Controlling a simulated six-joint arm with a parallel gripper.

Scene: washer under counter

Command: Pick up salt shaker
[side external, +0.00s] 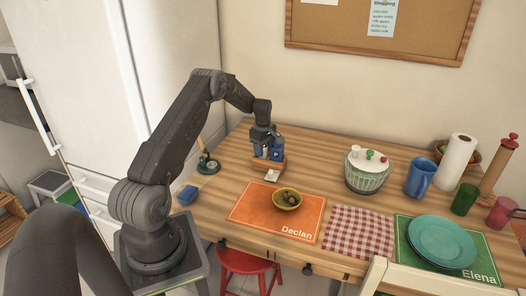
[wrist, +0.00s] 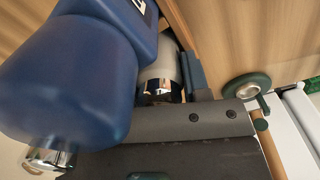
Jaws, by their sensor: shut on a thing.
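My gripper (side external: 262,148) points down at the wooden caddy (side external: 268,164) at the back left of the table. In the wrist view a pale cylinder with a chrome cap, seemingly the salt shaker (wrist: 160,72), sits between my jaws, which are shut on it. One dark finger (wrist: 190,72) shows along its right side; the other is hidden behind a large blue container. That blue container (wrist: 75,75) fills the left of the wrist view, close beside the jaws; it also shows right of my gripper in the side view (side external: 277,154). I cannot tell whether the shaker is clear of the caddy.
A green round-based holder (side external: 208,166) stands left of the caddy. A small white card (side external: 272,175) lies in front. A yellow bowl (side external: 287,200) sits on an orange mat (side external: 250,216).

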